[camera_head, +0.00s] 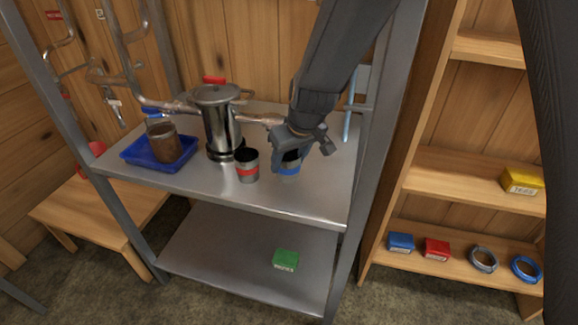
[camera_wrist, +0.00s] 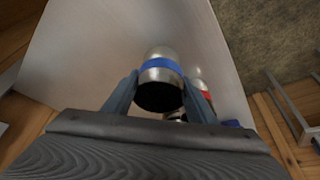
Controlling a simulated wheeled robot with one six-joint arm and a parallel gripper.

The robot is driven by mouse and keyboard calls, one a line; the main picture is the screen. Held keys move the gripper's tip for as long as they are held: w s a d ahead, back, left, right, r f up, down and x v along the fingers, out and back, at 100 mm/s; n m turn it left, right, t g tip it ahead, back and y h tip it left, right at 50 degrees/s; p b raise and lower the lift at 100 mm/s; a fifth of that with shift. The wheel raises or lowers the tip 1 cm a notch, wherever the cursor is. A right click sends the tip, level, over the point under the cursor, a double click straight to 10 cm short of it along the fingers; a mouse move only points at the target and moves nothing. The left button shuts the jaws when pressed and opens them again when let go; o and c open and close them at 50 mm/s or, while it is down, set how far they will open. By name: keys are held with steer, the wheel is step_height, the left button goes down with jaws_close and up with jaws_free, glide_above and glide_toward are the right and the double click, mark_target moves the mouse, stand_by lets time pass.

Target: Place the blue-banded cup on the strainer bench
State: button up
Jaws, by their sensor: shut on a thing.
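The blue-banded cup (camera_head: 289,168) is a small metal cup at the right part of the upper steel shelf (camera_head: 215,185). My gripper (camera_head: 290,155) comes down from above and is shut on it, hiding its upper part. In the wrist view the blue-banded cup (camera_wrist: 162,66) sits between the two fingers of my gripper (camera_wrist: 160,95), its dark mouth towards the camera. I cannot tell whether its base touches the shelf. No label shows which surface is the strainer bench; a low wooden bench (camera_head: 75,212) stands at the left.
A red-banded cup (camera_head: 247,166) stands just left of my gripper. Left of it are a steel pot (camera_head: 218,120) and a blue tray (camera_head: 135,155) holding a jar of brown stuff (camera_head: 166,143). A rack post (camera_head: 375,160) stands close on the right. A green box (camera_head: 286,260) lies on the lower shelf.

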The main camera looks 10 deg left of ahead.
steer(key=shift+f, duration=1.15)
steer(key=shift+f+b, duration=0.15)
steer(key=shift+b, duration=0.15)
steer(key=o, duration=1.1)
steer(key=shift+c, duration=0.2)
steer(key=shift+r, duration=0.4)
steer(key=b+v, duration=0.1)
steer(key=v, duration=1)
steer(key=shift+s+r, duration=0.15)
steer(key=shift+r, duration=0.1)
steer(key=shift+d, duration=0.15)
